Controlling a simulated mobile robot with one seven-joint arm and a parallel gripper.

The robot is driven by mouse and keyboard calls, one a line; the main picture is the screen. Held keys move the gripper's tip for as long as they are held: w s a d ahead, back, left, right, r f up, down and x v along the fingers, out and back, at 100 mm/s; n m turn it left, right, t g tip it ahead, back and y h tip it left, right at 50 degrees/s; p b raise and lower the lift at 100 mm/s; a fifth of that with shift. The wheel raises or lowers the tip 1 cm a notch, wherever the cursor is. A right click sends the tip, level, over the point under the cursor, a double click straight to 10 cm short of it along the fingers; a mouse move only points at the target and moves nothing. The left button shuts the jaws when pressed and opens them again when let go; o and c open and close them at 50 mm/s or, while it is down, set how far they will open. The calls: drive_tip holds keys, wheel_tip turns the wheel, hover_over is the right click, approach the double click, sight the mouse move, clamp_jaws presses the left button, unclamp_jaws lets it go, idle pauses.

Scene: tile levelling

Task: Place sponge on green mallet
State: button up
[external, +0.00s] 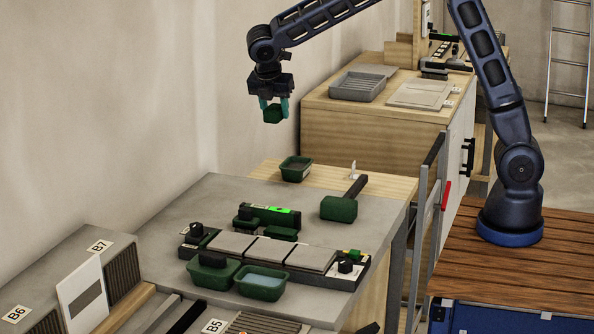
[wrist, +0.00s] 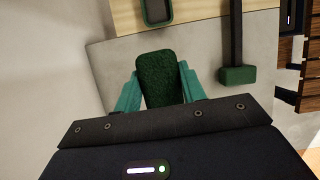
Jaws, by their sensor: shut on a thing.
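My gripper (external: 273,107) hangs in the air above the left back part of the grey table, with teal fingers shut on a dark green sponge (external: 272,114). In the wrist view the sponge (wrist: 158,80) sits between the two fingers (wrist: 160,92). The green mallet (external: 340,207) lies on the table's back right part, its green head toward the front and its dark handle pointing back right. In the wrist view the mallet head (wrist: 237,75) is to the right of the sponge, apart from it.
A green tray (external: 296,169) stands at the table's back edge. A green level (external: 270,212), a row of grey tiles (external: 271,251) and two green tubs, one with a bluish filling (external: 261,283), occupy the middle and front. Bare table (external: 223,198) shows at the left.

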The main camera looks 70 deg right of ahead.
wheel_tip(320, 180, up, 2)
hover_over(352, 188)
drive_tip(key=a, duration=0.2)
wheel_tip(352, 188, down, 20)
drive_tip(key=shift+d+f, duration=0.1)
drive_tip(key=shift+d, duration=0.05)
drive_tip(key=shift+f, duration=0.15)
idle(0.3)
drive_tip(key=o, duration=1)
drive_tip(key=shift+c, duration=0.2)
